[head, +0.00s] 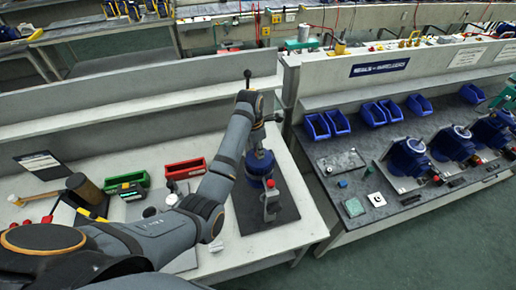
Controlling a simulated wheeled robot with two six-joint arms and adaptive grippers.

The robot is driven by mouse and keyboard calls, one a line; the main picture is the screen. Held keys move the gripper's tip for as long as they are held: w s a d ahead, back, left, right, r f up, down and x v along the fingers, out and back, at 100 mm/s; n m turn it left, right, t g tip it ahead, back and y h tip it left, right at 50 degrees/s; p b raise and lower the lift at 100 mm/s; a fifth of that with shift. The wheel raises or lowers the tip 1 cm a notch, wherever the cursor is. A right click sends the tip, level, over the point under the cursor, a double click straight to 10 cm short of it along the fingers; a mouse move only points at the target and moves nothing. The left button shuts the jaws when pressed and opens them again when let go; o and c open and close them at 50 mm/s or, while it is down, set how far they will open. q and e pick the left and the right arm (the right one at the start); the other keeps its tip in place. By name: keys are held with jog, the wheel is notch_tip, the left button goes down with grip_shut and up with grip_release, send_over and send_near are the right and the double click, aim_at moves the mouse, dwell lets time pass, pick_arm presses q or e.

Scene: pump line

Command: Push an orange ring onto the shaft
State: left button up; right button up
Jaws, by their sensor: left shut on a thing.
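A blue pump (259,163) stands on a dark mat (285,207) on the light workbench. My left arm comes in from the lower left and bends over the bench. My left gripper (258,143) points down just above the top of the pump. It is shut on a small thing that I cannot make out. I cannot pick out an orange ring or the shaft; the gripper and wrist cover the pump's top. My right gripper is not in view.
Left on the bench are a mallet (84,188), a green bin (126,183) and a red bin (185,169). A low back wall closes the bench. The right bench holds several blue bins (317,126) and more blue pumps (408,157).

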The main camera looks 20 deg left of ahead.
pick_arm(q)
jog(key=shift+f, duration=0.1)
jog(key=o, duration=1)
